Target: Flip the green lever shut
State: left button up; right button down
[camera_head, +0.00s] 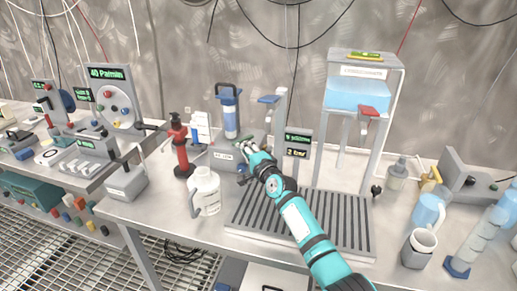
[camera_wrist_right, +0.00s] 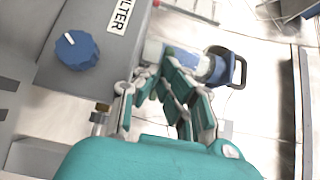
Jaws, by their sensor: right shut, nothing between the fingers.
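My right gripper (camera_head: 246,162) reaches across the bench to the grey box (camera_head: 222,158) behind it. Its teal fingers are shut with nothing between them, and they also show in the right wrist view (camera_wrist_right: 168,74). In that view they are beside a grey box labelled FILTER (camera_wrist_right: 92,22) with a blue knob (camera_wrist_right: 77,50). A small green patch shows at the fingers in the head view, but I cannot tell whether it is the green lever or part of the gripper. No green lever is clearly visible. My left gripper is out of view.
A blue canister (camera_head: 229,112) stands behind the gripper. A red bottle (camera_head: 180,148) and a white jug (camera_head: 206,190) stand to its left.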

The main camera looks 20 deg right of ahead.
jog(key=shift+w+a+f+b, duration=0.1)
jog(key=shift+w+a+b, duration=0.25)
jog(key=shift+w+a, duration=0.25)
jog(key=shift+w+a+b, duration=0.45)
jog(key=shift+w+a, duration=0.15)
jog(key=shift+w, duration=0.05)
jog(key=shift+s, duration=0.65)
jog(key=s+d, duration=0.2)
jog(key=s, duration=0.8)
jog(key=shift+s+d, duration=0.15)
jog(key=shift+s, duration=0.1)
